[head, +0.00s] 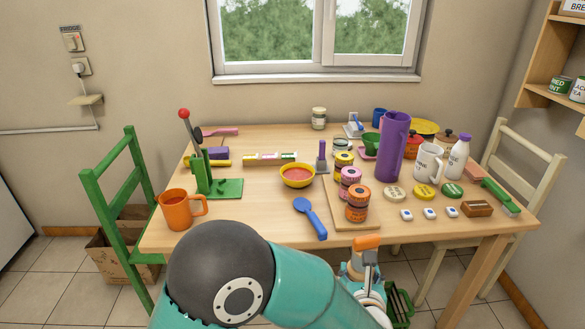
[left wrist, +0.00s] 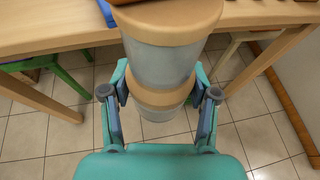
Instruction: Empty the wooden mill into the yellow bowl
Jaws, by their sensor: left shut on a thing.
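The yellow bowl (head: 297,184) stands on the table left of its middle, with a reddish inside. My left gripper (left wrist: 160,88) is shut around the mill (left wrist: 160,58), whose wide wooden end and grey body fill the top of the left wrist view. A wooden band sits between its fingers. In the head view my left gripper (head: 365,282) is in front of the table's front edge, right of the bowl and nearer to me. The mill's contents are hidden. My right gripper is not in view.
A blue scoop (head: 311,217) lies between bowl and front edge. An orange mug (head: 176,210) and a green lever press (head: 205,180) stand left.

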